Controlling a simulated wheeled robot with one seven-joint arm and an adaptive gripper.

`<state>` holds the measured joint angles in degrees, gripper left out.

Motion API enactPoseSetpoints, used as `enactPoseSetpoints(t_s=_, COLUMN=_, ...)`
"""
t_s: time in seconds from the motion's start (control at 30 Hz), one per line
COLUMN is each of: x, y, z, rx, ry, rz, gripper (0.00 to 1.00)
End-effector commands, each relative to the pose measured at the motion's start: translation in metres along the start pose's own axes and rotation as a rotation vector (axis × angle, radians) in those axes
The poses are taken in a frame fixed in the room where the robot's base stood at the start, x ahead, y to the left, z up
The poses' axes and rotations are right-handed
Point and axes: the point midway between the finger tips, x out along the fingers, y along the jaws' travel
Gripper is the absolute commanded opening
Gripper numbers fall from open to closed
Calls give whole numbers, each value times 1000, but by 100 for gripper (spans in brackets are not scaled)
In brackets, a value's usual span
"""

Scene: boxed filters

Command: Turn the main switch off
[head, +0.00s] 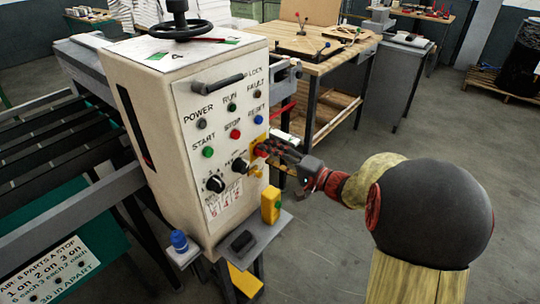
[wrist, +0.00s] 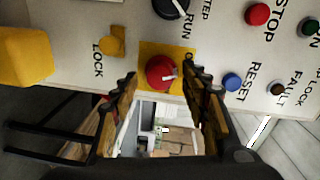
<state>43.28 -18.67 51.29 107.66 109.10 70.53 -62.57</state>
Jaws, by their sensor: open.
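The main switch looks to be the red round knob (wrist: 160,72) on a yellow square plate (wrist: 176,52) in the wrist view. A white mark on the knob points to the right in that picture. In the head view the yellow plate (head: 258,143) is at the right edge of the control panel, and the knob is mostly hidden by my fingers. My gripper (head: 268,150) reaches the panel from the right. In the wrist view my gripper (wrist: 161,88) is open, with one finger on either side of the knob. Contact with the knob cannot be told.
The cream control cabinet (head: 140,100) carries coloured buttons and black dials (head: 215,183) close to the plate. A yellow latch (wrist: 113,42) marked LOCK is beside the switch. A yellow box (head: 270,205) stands on a shelf below. A wooden workbench (head: 310,62) is behind.

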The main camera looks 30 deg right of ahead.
Motion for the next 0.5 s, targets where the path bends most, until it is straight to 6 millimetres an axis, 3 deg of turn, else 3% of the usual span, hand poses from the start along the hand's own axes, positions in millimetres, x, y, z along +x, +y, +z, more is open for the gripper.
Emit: enactPoseSetpoints(t_s=0.5, x=-89, y=0, z=-1, rx=0, ry=4, rz=2, gripper=46)
